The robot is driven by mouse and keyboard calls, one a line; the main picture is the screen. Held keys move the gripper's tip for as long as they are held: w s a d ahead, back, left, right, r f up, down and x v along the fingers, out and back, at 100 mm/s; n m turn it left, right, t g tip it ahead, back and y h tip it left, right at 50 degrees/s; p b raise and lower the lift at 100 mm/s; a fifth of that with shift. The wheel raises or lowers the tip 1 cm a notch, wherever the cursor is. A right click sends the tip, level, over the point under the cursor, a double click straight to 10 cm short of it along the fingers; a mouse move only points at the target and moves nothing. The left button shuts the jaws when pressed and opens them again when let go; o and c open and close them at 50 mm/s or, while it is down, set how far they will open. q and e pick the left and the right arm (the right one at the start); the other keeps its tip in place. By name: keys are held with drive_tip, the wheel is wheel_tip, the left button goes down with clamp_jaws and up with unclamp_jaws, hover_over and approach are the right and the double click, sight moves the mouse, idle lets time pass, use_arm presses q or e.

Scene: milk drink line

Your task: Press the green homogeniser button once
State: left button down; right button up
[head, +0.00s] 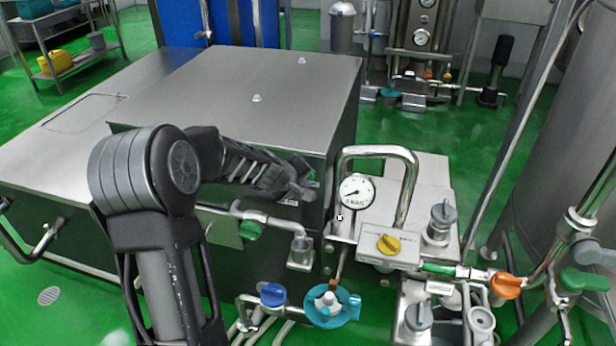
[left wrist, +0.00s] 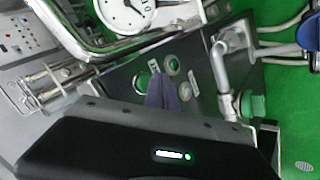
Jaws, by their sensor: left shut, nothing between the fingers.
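The green homogeniser button (left wrist: 142,82) is a round green button on a dark panel (left wrist: 120,80) in the left wrist view, with grey-ringed round controls (left wrist: 172,65) beside it. My left gripper (left wrist: 163,88) is shut and empty. Its purple-grey fingertips lie just right of the green button in that view and cover part of its edge. I cannot tell whether they touch it. In the head view my left gripper (head: 302,190) points at the front end of the steel homogeniser housing (head: 310,75). The green button is hidden there. My right gripper is not in view.
A pressure gauge (head: 356,191) and a bent steel pipe (head: 410,190) stand close right of my left gripper. Green floor is open behind.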

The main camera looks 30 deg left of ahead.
use_arm(q)
drive_tip(key=shift+w, duration=0.15)
drive_tip(key=shift+w+a, duration=0.15)
drive_tip(key=shift+w, duration=0.15)
drive_tip(key=shift+w+a, duration=0.15)
drive_tip(key=shift+w, duration=0.2)
idle(0.9)
drive_tip(key=shift+s, duration=0.15)
drive_tip(key=shift+s+d, duration=0.3)
drive_tip(key=shift+s, duration=0.35)
drive_tip(key=s, duration=0.1)
drive_tip(key=s+d+b, duration=0.1)
drive_tip(key=s, duration=0.2)
drive_tip(key=shift+s+d+b, duration=0.35)
